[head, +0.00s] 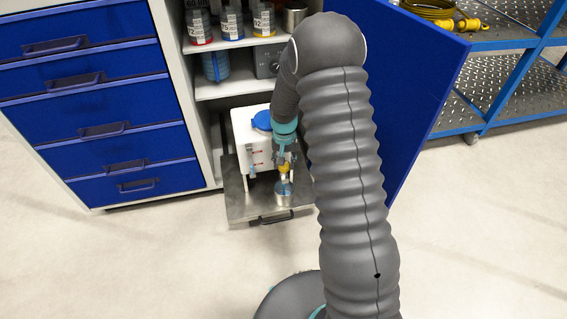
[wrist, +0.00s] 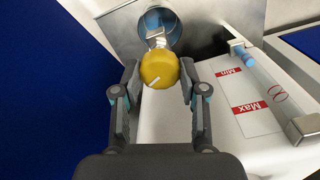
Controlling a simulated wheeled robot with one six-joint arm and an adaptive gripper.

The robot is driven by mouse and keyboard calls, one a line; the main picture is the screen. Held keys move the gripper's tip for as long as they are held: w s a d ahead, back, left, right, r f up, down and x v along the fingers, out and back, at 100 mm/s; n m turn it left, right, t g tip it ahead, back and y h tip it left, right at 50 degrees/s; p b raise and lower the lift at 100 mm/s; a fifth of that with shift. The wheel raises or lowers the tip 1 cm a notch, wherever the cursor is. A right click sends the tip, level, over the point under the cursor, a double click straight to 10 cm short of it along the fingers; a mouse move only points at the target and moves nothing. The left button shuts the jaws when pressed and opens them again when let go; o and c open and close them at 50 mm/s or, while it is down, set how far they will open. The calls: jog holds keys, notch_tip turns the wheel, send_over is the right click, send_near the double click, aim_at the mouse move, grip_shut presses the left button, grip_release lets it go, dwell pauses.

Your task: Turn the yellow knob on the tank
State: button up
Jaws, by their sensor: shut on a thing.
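In the head view the tank (head: 241,134) has a blue lid (head: 262,121) and stands on a pulled-out metal shelf. The knob (head: 285,168) shows there as a small yellow spot by my gripper (head: 285,162). A metal spout and a cup (head: 284,193) lie beyond the knob.
A level gauge (wrist: 262,78) with red Min and Max labels is on the tank. The pulled-out shelf (head: 240,205) has a black handle. An open blue door (head: 420,80) is at right, blue drawers (head: 95,90) at left. Bottles (head: 231,24) stand above. The floor in front is clear.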

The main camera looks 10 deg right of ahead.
jog(key=o, duration=1.2)
jog(key=shift+c, duration=0.2)
notch_tip(320, 180, up, 12)
